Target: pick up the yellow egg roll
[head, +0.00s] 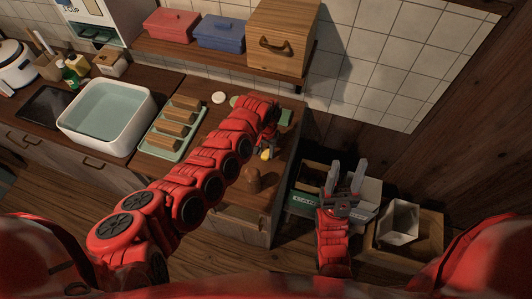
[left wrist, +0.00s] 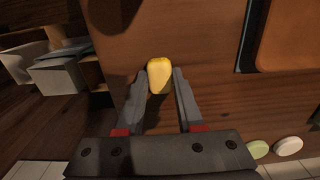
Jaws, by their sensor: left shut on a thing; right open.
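The yellow egg roll (left wrist: 160,76) is a small yellow piece between the fingertips of my left gripper (left wrist: 161,88) in the left wrist view. The gripper is shut on it, over the brown wooden counter. In the head view the egg roll (head: 266,154) shows as a small yellow spot beyond my left arm, near the counter's right side. My left fingers are mostly hidden there by the arm. My right gripper (head: 347,178) is open and empty, in front of the boxes to the right of the counter.
A pale green tray (head: 155,149) with several brown blocks and a white basin (head: 75,128) are to the left. A wooden box (head: 283,35) stands on the shelf above. A white container (head: 398,222) is at the lower right.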

